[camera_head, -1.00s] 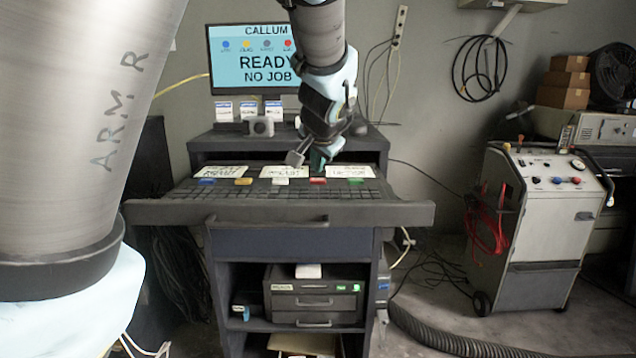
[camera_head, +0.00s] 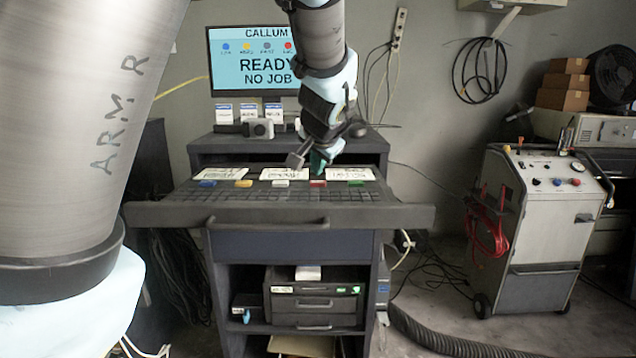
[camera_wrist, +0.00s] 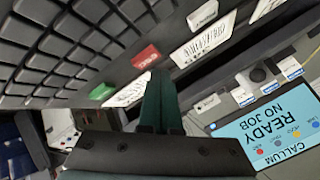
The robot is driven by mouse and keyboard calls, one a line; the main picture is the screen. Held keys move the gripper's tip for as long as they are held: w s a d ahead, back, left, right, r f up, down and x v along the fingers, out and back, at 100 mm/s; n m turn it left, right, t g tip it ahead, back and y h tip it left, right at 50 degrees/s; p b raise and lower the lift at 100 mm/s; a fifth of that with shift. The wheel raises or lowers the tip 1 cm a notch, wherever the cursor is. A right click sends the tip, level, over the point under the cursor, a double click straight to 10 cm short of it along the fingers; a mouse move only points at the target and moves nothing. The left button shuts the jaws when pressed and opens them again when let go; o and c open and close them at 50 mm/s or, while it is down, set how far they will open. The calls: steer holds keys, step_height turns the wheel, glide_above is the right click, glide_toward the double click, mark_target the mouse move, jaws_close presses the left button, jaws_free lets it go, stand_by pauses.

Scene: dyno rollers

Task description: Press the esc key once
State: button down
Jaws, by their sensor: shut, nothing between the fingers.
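The keyboard drawer (camera_head: 160,213) is pulled out, with a row of coloured keys behind the dark keys. The red key (camera_head: 318,184) has small white print that looks like ESC; it also shows in the wrist view (camera_wrist: 146,56). My gripper (camera_head: 318,170) is shut and empty, its green fingers just above and behind the red key. In the wrist view my fingertips (camera_wrist: 160,74) appear beside the red key, in front of a white label card. I cannot tell any contact. The screen (camera_head: 262,62) reads CALLUM, READY, NO JOB.
Blue (camera_head: 207,184), yellow (camera_head: 243,184), white (camera_head: 281,184) and green (camera_head: 356,183) keys share the row with the red one. White cards (camera_head: 350,174) lie behind them. A wheeled machine (camera_head: 540,230) stands to the right. The air above the keyboard's left half is clear.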

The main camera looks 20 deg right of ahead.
steer(key=shift+f, duration=0.15)
stand_by(0.7)
steer(key=shift+f, duration=0.25)
steer(key=shift+f, duration=0.4)
stand_by(0.6)
steer(key=shift+r, duration=0.1)
steer(key=shift+r+p, duration=0.7)
steer(key=shift+p, duration=0.1)
steer(key=shift+r, duration=0.1)
step_height(320, 180, up, 5)
steer(key=p, duration=0.5)
stand_by(0.7)
